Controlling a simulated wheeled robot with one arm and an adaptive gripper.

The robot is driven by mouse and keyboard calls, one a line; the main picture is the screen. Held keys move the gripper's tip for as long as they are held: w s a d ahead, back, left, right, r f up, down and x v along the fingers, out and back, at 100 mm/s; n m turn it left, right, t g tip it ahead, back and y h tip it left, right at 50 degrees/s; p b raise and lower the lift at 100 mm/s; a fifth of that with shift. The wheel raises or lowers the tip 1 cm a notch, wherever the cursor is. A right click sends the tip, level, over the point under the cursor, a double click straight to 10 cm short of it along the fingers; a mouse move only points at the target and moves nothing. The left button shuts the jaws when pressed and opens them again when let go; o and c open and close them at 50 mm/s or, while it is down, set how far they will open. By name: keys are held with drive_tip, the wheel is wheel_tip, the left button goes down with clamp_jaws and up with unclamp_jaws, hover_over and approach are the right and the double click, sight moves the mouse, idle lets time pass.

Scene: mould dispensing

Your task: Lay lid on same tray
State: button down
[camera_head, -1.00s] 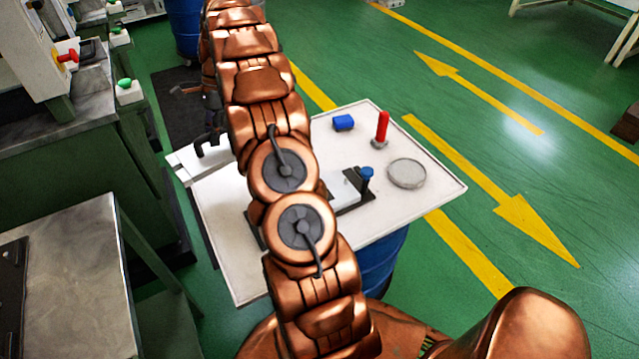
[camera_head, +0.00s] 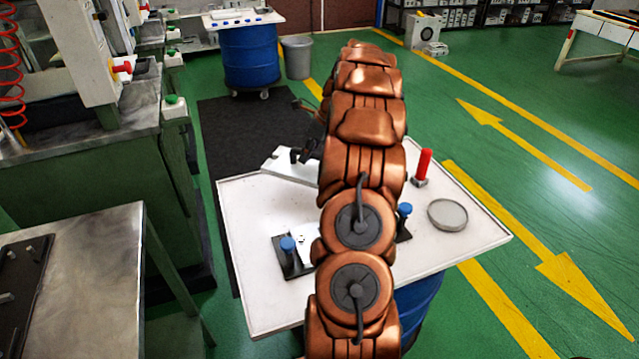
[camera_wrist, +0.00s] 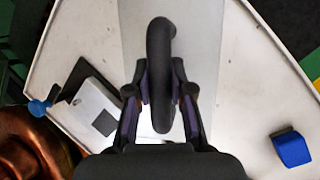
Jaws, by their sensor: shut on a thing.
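The lid, a flat pale plate (camera_wrist: 202,45) with a dark curved handle (camera_wrist: 160,45), hangs from my gripper (camera_wrist: 161,78). The gripper's fingers are shut on the handle from both sides. In the head view, the lid (camera_head: 290,166) is over the far left edge of the white rimmed tray (camera_head: 245,205); I cannot tell the gap beneath it. The tray also shows in the wrist view (camera_wrist: 255,100). A black mould base (camera_head: 285,252) with blue knobs and a pale block stands on the tray, partly hidden by my arm.
On the tray, a red-handled tool (camera_head: 423,165) and a round grey dish (camera_head: 447,214) stand at right. A blue block (camera_wrist: 291,149) shows in the wrist view. A metal bench (camera_head: 85,270) is at left. The tray's front left area is clear.

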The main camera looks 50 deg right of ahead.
sight(308, 175)
drive_tip(key=shift+f+p, duration=0.45)
drive_tip(key=shift+f, duration=3.3)
drive_tip(key=c, duration=1)
unclamp_jaws()
drive_tip(key=shift+f, duration=0.15)
drive_tip(key=shift+c, duration=0.2)
